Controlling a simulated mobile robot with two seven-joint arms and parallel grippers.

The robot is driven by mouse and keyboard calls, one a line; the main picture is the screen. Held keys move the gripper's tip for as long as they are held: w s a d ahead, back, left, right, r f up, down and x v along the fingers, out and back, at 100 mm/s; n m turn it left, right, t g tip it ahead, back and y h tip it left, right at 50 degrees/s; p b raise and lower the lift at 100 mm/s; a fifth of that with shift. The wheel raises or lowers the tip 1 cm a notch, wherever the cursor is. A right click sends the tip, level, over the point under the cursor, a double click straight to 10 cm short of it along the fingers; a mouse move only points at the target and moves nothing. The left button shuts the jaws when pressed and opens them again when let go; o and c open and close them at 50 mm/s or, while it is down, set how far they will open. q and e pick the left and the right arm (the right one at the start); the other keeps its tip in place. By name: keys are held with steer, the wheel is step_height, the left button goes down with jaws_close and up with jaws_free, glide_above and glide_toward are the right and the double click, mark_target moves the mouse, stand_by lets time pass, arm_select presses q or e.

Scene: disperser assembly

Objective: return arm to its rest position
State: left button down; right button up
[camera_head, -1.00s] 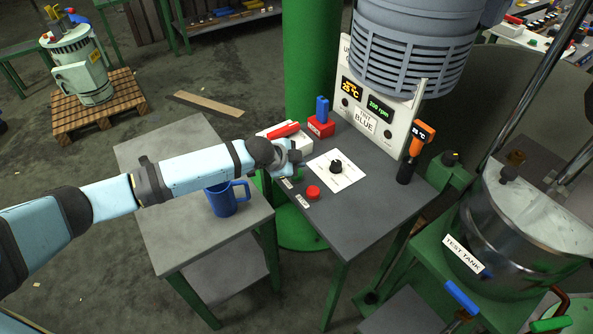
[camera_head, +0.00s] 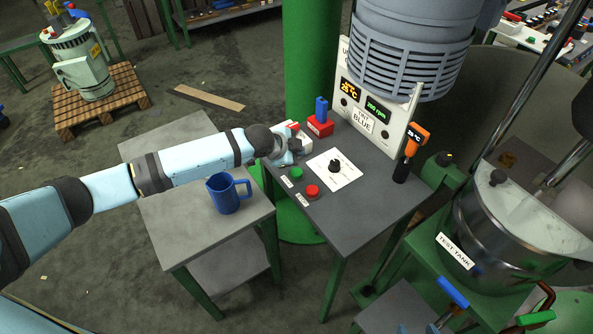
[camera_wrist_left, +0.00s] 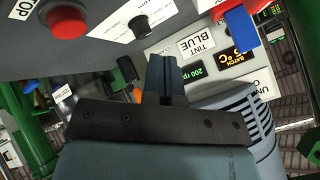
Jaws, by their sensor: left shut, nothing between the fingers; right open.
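My left arm comes in from the left in the head view and reaches over the small grey table. My left gripper (camera_head: 297,147) is at the back left edge of the control table, beside the white and red item there, partly hiding it. In the left wrist view its fingers (camera_wrist_left: 166,78) are together with nothing between them, and the control panel shows beyond them. My right gripper is not in view.
A blue mug (camera_head: 227,193) stands on the small table (camera_head: 190,235) below my arm. A green column (camera_head: 312,60) rises behind.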

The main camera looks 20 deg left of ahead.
arm_select(q)
steer(key=shift+n+h, duration=0.6)
steer(key=shift+h, duration=0.1)
steer(key=s+d+f, duration=0.1)
steer(key=s, duration=0.1)
steer(key=s+d+f, duration=0.1)
steer(key=s+d, duration=0.1)
steer(key=s+d+f, duration=0.1)
steer(key=s+d, duration=0.1)
steer(key=shift+f, duration=0.15)
steer(key=s+d+f+n+t+h+p, duration=0.1)
steer(key=s+d+f+n, duration=0.2)
steer(key=s, duration=0.6)
steer(key=s+a+f+n+y, duration=0.1)
steer(key=s+a+n, duration=0.1)
steer(key=s, duration=0.4)
steer(key=s+a+f+n+t+y, duration=0.1)
steer(key=s+a+n, duration=0.2)
steer(key=s, duration=0.3)
steer(key=s+a+f+n+t+y+p, duration=0.1)
steer(key=s+a+n+y, duration=0.1)
steer(key=s, duration=0.5)
steer(key=shift+a+n, duration=0.6)
steer(key=shift+a, duration=0.25)
